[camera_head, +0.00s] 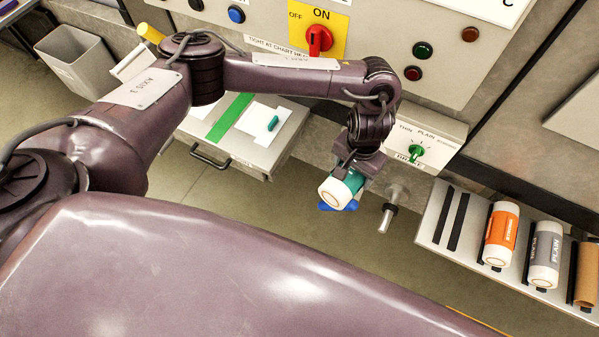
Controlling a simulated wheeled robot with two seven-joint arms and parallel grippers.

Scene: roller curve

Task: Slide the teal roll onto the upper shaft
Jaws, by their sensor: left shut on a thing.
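The teal roll (334,192) has a white end face turned toward me and a teal band on its side. My left gripper (347,181) is shut on it, with the arm reaching over from the left. Blue pieces show just under the roll; I cannot tell whether they belong to the gripper or to something behind. A metal shaft (385,220) with a dark collar sticks out of the wall to the right of the roll, apart from it. I cannot tell whether it is the upper one. Any other shaft is hidden. My right gripper is not in view.
A sloped rack (439,233) at the right holds an orange roll (501,236), a grey roll (544,256) and a brown roll (587,275). A panel with a red switch (319,40) and a box with a green knob (416,152) are on the wall. A drawer unit (285,150) stands left.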

